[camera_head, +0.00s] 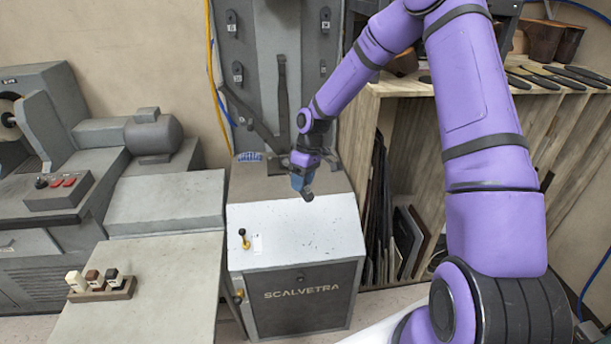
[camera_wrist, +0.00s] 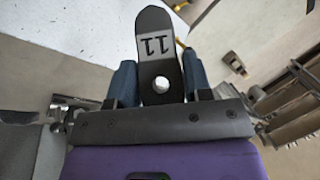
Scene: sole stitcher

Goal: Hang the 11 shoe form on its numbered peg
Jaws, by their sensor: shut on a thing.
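The 11 shoe form (camera_wrist: 153,32) is a flat, dark grey, sole-shaped plate. In the head view my gripper (camera_head: 303,181) is above the white top of the stitcher cabinet, and only a small dark end of the form (camera_head: 308,194) shows. Small dark numbered pegs stand on the grey upright panel, at upper left (camera_head: 232,21), lower left (camera_head: 238,72) and upper right (camera_head: 325,20); their numbers are too small to read.
The stitcher cabinet (camera_head: 300,298) stands below my gripper, with dark arms in front of the panel. A wooden shelf (camera_head: 400,87) with dark soles is at right. A grey table (camera_head: 150,270) with a small stamp holder (camera_head: 103,290) is at left.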

